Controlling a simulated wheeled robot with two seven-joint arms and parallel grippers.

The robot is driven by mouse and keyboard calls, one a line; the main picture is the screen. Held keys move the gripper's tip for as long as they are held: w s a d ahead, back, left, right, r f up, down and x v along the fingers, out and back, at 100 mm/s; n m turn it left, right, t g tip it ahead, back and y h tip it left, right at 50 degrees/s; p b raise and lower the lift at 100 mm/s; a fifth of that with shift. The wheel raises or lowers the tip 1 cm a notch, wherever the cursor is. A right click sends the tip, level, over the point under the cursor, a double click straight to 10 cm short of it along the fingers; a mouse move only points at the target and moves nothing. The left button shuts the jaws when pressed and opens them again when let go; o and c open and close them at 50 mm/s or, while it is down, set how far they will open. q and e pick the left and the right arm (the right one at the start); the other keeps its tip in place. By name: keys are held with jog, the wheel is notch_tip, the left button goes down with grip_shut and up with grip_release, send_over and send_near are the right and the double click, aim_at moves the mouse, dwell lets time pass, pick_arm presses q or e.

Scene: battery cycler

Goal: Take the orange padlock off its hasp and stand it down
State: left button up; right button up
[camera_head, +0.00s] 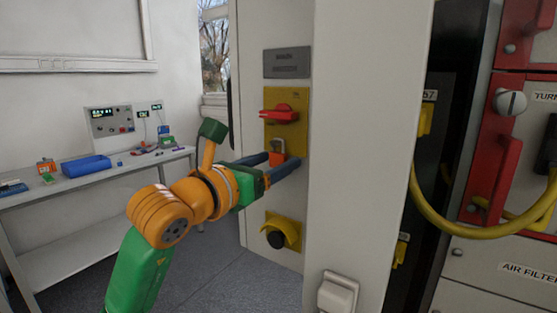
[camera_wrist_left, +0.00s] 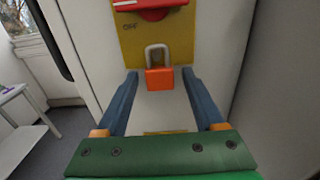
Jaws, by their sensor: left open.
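The orange padlock (camera_head: 277,158) hangs upright by its grey shackle on the yellow plate (camera_head: 271,98) of the white cabinet, below the red switch handle (camera_head: 279,114). In the left wrist view the padlock (camera_wrist_left: 160,79) sits between and a little beyond the two blue fingertips, with a gap on each side. My left gripper (camera_head: 276,162) is open around the line of the padlock and does not touch it. The hasp itself is too small to make out. My right gripper is not in either view.
A yellow and black socket (camera_head: 281,231) is on the cabinet below the padlock. A bench (camera_head: 112,165) with a blue tray (camera_head: 86,166) and small instruments stands at the left. A yellow cable (camera_head: 433,222) loops at the right. The floor between bench and cabinet is clear.

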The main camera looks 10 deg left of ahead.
aim_at(276, 155)
pick_arm(q)
jog(key=c, duration=1.1)
jog(key=shift+r+p, duration=0.5)
jog(key=shift+r, duration=0.2)
jog(key=shift+s+a+f+b, duration=0.1)
jog(key=shift+s+a+b, duration=0.05)
jog(key=shift+s+b, duration=0.2)
jog(key=shift+b+v, duration=0.9)
jog(key=shift+v, duration=1)
jog(key=shift+b+v, duration=0.35)
jog(key=shift+v, duration=0.9)
